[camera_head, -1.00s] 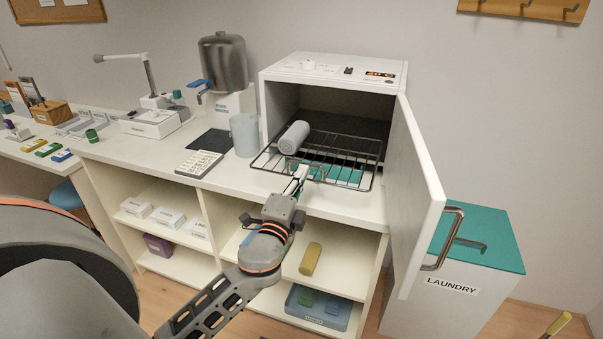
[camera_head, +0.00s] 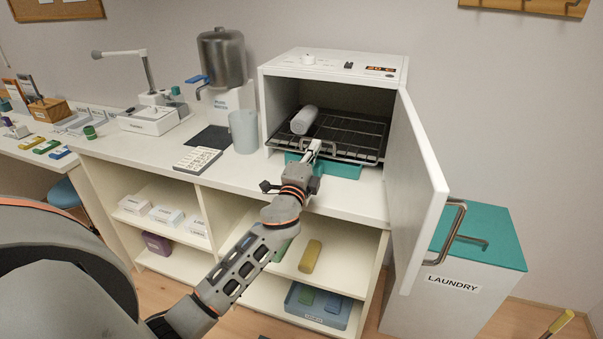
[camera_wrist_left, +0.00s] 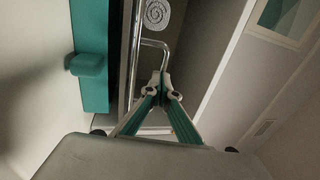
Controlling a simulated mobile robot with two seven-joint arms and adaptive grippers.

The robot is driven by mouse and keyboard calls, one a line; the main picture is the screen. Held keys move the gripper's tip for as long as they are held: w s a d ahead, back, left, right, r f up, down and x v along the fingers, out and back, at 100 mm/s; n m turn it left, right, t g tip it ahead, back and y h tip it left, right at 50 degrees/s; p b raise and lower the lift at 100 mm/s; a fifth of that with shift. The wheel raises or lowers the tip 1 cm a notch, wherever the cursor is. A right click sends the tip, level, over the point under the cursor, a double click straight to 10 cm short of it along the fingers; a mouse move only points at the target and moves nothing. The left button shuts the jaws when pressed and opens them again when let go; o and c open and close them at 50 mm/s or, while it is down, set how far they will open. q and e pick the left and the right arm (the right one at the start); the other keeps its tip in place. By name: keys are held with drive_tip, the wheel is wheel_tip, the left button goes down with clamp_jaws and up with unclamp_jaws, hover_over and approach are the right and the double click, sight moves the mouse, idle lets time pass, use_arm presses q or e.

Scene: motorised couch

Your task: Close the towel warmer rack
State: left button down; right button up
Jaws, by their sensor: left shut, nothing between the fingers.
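The dark wire towel rack (camera_head: 352,130) sits mostly inside the open white towel warmer (camera_head: 285,63). A rolled grey towel (camera_head: 304,120) lies on it at the left; its spiral end also shows in the left wrist view (camera_wrist_left: 158,14). My left gripper (camera_head: 314,146) is shut and empty at the rack's front edge. In the left wrist view its closed fingertips (camera_wrist_left: 160,84) are beside the bent metal handle bar (camera_wrist_left: 152,44); I cannot tell whether they touch it. My right gripper is not in view.
The warmer's door (camera_head: 420,185) stands wide open at the right, in front of the laundry bin (camera_head: 455,285). A teal drip tray (camera_head: 340,168) is under the rack. A frosted cup (camera_head: 243,132) and a metal dispenser (camera_head: 222,60) stand to the left.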

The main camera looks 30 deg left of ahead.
sight(323, 135)
use_arm(q)
drive_tip(key=x, duration=0.2)
drive_tip(key=f+b+x, duration=0.1)
drive_tip(key=x, duration=0.2)
drive_tip(key=b+x, duration=0.1)
drive_tip(key=x, duration=0.1)
drive_tip(key=shift+w+a+f, duration=0.1)
drive_tip(key=shift+w+f, duration=0.2)
drive_tip(key=shift+w, duration=0.1)
drive_tip(key=shift+w+a+b, duration=0.1)
drive_tip(key=shift+w+b, duration=0.2)
drive_tip(key=shift+w, duration=0.25)
drive_tip(key=shift+r, duration=0.1)
drive_tip(key=shift+a+r, duration=0.1)
drive_tip(key=shift+r, duration=0.05)
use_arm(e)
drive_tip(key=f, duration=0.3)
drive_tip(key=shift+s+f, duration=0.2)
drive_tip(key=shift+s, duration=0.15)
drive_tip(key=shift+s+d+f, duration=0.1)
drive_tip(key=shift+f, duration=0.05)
